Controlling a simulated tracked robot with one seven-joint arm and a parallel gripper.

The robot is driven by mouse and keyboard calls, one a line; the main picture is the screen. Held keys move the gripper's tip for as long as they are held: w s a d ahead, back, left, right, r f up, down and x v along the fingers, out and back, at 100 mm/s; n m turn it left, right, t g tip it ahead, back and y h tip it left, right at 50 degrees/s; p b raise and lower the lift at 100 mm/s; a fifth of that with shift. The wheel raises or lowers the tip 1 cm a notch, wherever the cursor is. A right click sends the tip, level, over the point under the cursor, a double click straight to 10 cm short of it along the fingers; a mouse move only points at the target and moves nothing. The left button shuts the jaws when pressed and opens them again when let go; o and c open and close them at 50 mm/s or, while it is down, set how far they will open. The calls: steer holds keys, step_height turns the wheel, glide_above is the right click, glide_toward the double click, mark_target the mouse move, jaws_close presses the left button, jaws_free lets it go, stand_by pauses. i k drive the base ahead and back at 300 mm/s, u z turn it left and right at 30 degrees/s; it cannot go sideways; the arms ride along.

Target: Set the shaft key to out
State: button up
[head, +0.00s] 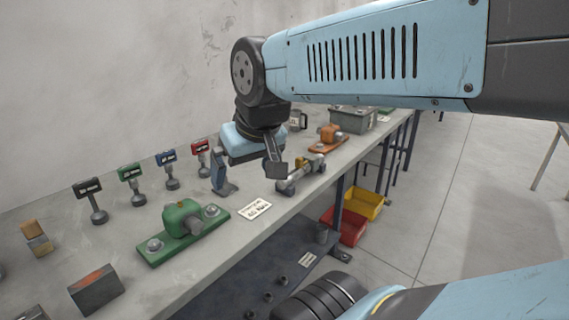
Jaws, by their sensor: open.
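My gripper (248,177) is open above the workbench (131,219), with its two fingers apart and pointing down. Just right of it on the bench is a small silvery device (300,174) with a horizontal cylinder and an orange-yellow part, partly covered by a finger. A green unit (182,219) on a green base plate, with a grey shaft end facing the front, sits to the lower left of my gripper. A similar orange unit (330,136) stands farther back. I cannot tell which part is the shaft key or how it is set.
Black (88,188), green (129,173), blue (166,159) and red (201,147) upright pieces stand along the wall side. Paper labels (254,209), a grey bin (353,119) and blocks (97,288) lie on the bench. Yellow (363,203) and red (345,228) bins sit below.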

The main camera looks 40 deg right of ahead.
mark_target(300, 162)
steer(key=u, duration=0.4)
steer(key=i, duration=0.15)
steer(key=z, duration=3.5)
steer(key=i, duration=0.45)
steer(key=u, duration=2.95)
